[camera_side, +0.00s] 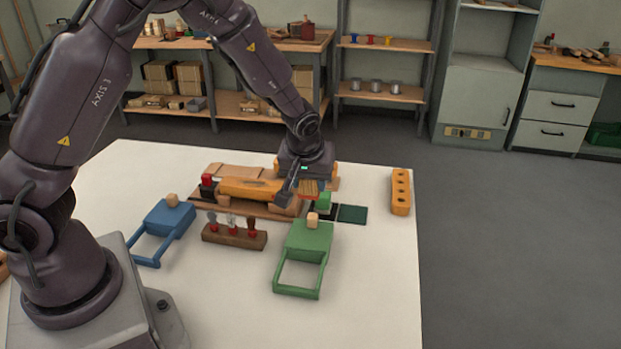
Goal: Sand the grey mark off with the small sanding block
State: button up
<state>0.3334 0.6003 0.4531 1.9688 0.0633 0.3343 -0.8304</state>
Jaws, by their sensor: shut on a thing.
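My gripper (297,192) is low over the right end of the wooden work in the middle of the table. It is shut on a small orange-brown block (311,187), partly hidden by the fingers; I cannot tell for sure that this is the small sanding block. An orange-yellow wooden piece (247,188) lies on a brown base board (232,207) just left of my gripper. The grey mark cannot be made out. I cannot tell whether the held block touches the wood.
A blue frame (168,219) and a green frame (309,237) stand in front. Between them is a brown rack (234,236) with red-collared tools. A bright green block (323,202), a dark green pad (352,214) and an orange holed block (400,192) lie right. The table's right front is clear.

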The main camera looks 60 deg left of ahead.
jog(key=s+a, duration=0.4)
jog(key=a, duration=0.7)
jog(key=s+a, duration=0.4)
jog(key=a, duration=0.7)
jog(key=shift+a+r, duration=0.25)
jog(key=shift+r, duration=0.15)
